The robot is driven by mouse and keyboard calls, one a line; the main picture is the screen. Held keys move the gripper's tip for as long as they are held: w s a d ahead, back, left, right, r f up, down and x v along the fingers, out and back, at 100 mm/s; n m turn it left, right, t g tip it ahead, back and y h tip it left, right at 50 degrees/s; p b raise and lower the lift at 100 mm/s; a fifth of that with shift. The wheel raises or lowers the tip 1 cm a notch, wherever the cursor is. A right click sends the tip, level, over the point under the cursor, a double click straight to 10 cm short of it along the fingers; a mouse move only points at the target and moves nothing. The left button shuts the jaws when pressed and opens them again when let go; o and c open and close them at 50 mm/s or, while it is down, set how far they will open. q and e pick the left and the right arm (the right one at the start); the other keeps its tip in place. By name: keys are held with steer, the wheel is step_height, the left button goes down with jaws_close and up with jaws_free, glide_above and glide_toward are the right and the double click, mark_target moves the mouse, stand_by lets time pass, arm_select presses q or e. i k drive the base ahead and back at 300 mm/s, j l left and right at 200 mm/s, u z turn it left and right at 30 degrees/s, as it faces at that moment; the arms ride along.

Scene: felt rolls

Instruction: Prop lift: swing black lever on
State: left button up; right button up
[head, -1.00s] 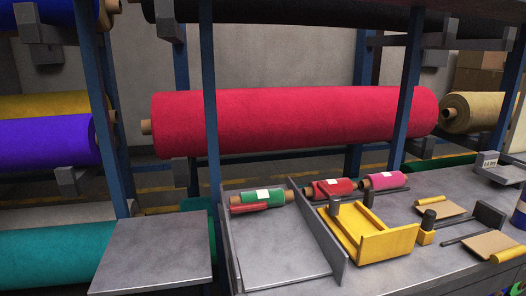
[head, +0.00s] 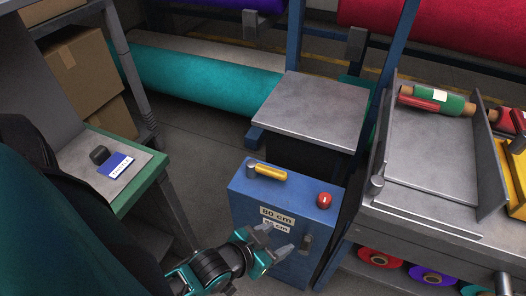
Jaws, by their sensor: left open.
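A blue control box (head: 244,211) stands at the middle of the head view. A small black lever (head: 306,243) sits on its front face, low on the right, partly hard to make out against a dark plate. My left gripper (head: 280,239) is open, its two grey fingers pointing right towards the lever. The fingertips look close to the lever; I cannot tell whether they touch it. The grey lift platform (head: 312,108) is behind the box. My right gripper is not in view.
The box has a yellow handle (head: 268,173) and a red button (head: 324,200) on top, and two labels on its front. A steel bench (head: 420,160) stands right, a green-edged table (head: 130,195) left. Floor shows between the table and the box.

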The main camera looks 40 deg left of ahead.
mark_target(305, 247)
steer(key=k+l, duration=0.5)
steer(key=k, duration=0.15)
steer(key=k+l, duration=0.5)
steer(key=k, duration=0.15)
